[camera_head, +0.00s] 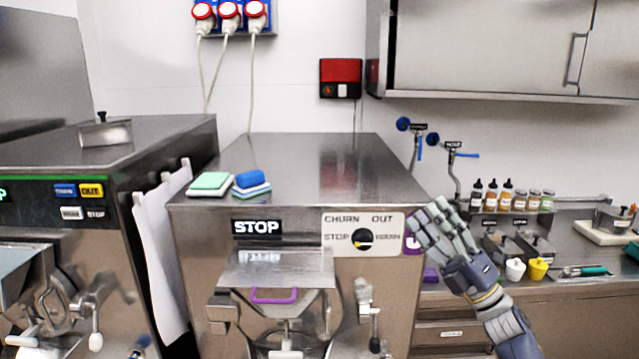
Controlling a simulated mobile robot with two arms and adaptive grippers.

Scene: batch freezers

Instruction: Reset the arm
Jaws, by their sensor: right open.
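My right gripper (442,234) is a grey hand with several fingers. It is raised in front of the counter, just right of the middle freezer's control panel, with its fingers spread open and nothing in them. My right forearm comes up from the bottom right. The fingertips overlap the panel's right edge in the picture; I cannot tell whether they touch it. My left gripper is not in view.
Sponges (251,180) lie on top. Another freezer (60,160) stands left. Bottles (491,196) and cups (538,268) occupy the right counter. Wall cabinets (490,45) hang above.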

